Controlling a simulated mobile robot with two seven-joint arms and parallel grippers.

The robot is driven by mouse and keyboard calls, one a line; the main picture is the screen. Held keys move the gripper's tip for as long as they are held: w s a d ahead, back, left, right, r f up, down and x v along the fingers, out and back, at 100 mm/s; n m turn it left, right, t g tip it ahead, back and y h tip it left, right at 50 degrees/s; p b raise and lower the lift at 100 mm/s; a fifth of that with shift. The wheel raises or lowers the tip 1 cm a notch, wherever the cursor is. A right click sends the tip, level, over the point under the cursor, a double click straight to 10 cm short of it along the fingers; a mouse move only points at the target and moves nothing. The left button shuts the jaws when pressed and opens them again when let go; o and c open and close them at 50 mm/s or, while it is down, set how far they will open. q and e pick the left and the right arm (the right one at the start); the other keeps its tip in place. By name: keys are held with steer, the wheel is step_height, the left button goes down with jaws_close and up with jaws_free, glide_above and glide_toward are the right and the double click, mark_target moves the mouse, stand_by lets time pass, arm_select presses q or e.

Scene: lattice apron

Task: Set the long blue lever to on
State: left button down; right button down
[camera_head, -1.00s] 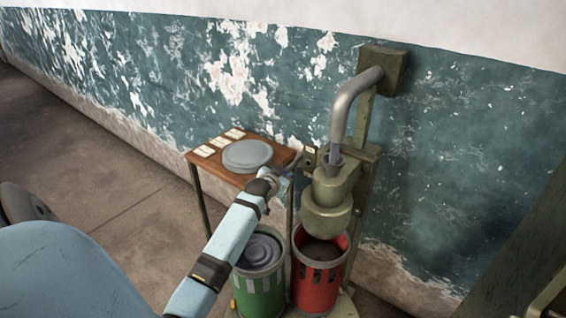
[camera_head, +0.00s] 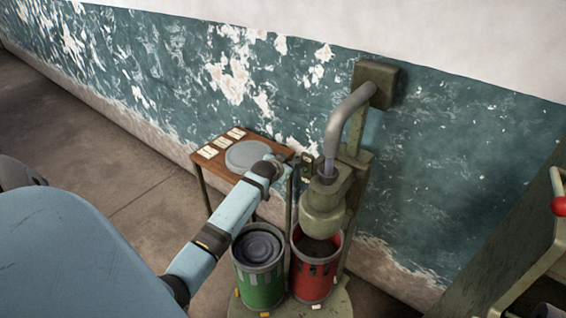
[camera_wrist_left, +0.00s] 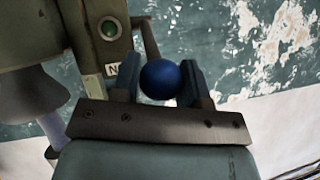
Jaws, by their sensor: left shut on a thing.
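The blue ball knob of the lever (camera_wrist_left: 160,82) shows in the left wrist view, with its thin dark rod (camera_wrist_left: 149,38) running up beside the machine's housing. My left gripper (camera_wrist_left: 158,68) is shut on the knob, one finger on each side. In the head view my left gripper (camera_head: 284,162) is at the left side of the machine (camera_head: 326,200), by a small dark plate (camera_head: 307,165), and the knob is hidden there. In the wrist view a white label (camera_wrist_left: 113,69) and a green light (camera_wrist_left: 109,29) sit on the housing next to the gripper. My right gripper is out of view.
A small wooden table (camera_head: 205,165) with a grey disc (camera_head: 247,155) and several cards stands behind my left arm. A green bin (camera_head: 260,283) and a red bin (camera_head: 318,272) stand below. A frame with a red knob (camera_head: 559,206) is at the right edge.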

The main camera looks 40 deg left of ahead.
arm_select(q)
steer(key=shift+w+a+r, duration=0.1)
steer(key=shift+r, duration=0.25)
steer(key=c, duration=0.9)
jaws_free()
steer(key=shift+o, duration=1.1)
steer(key=shift+f, duration=0.15)
steer(key=b+v, duration=0.1)
steer(key=v, duration=1.3)
steer(key=shift+f, duration=0.1)
